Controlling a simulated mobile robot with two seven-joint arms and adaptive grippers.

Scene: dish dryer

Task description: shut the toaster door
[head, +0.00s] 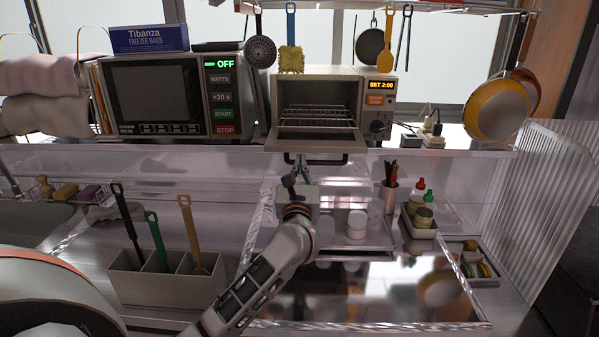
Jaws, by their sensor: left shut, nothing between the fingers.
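The toaster oven (376,121) stands on the upper shelf, right of the microwave, with its wire rack showing inside. Its door (315,143) is folded down open toward me, with a dark handle bar (330,161) along the front edge. My left gripper (302,160) is shut and empty, pointing up at the left part of the handle. I cannot tell whether it touches the handle or is just below it. My right gripper is not in view.
A microwave (152,92) stands to the left. Utensils and pans (495,108) hang above. A utensil holder (165,285) is at lower left. White jars (356,225) and a sauce tray (418,228) sit right of my arm.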

